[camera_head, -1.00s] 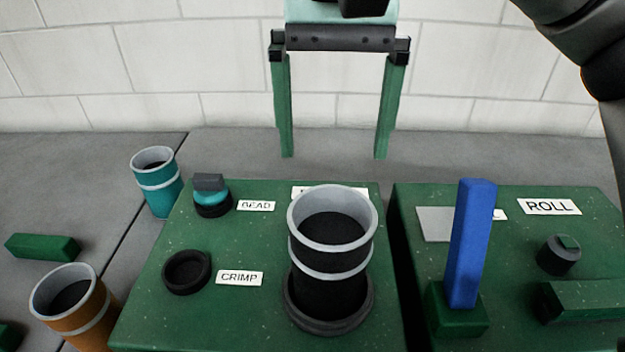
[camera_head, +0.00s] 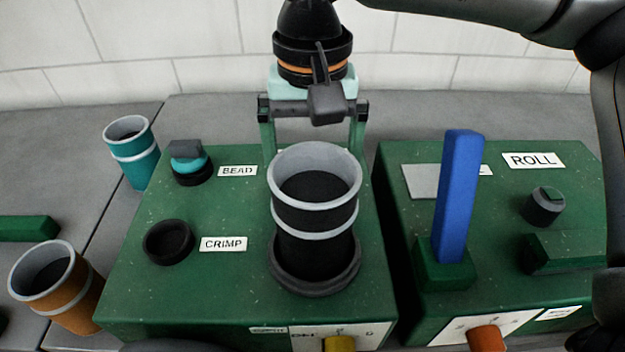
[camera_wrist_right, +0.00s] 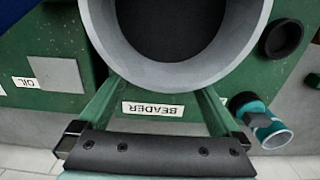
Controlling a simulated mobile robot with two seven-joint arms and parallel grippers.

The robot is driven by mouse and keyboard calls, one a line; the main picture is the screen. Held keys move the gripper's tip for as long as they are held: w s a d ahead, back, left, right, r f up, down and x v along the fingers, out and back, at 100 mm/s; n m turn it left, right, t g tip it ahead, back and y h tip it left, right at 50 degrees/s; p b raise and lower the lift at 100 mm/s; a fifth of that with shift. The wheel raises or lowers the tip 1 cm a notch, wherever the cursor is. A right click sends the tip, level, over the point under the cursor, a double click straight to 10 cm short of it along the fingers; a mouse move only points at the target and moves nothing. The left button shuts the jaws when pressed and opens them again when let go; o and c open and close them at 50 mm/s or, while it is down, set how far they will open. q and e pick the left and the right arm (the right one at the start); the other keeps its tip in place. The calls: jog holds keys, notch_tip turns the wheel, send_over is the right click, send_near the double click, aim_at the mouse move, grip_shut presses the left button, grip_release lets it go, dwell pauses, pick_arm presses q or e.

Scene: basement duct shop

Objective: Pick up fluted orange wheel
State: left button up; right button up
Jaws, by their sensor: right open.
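No wheel that I can clearly make out as fluted and orange shows. In the head view, the crimp socket (camera_head: 168,242) is an empty dark ring, and the bead socket beside its label holds a teal and grey wheel (camera_head: 190,162). An orange knob (camera_head: 486,339) sits on the right box's front, partly cut off. My right gripper (camera_head: 313,138) is open and empty behind the black drum, its green fingers apart; the drum partly covers the space between them. It also shows in the right wrist view (camera_wrist_right: 158,95). My left gripper is not in view.
The black drum with grey bands (camera_head: 314,244) stands upright on the green left box (camera_head: 220,290). The right box (camera_head: 570,280) carries a blue upright lever (camera_head: 458,195). A teal can (camera_head: 132,153) and an orange can (camera_head: 58,286) stand at left, near a green block (camera_head: 26,228).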

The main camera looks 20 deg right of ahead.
jog(key=shift+f, duration=0.45)
jog(key=c, duration=1.5)
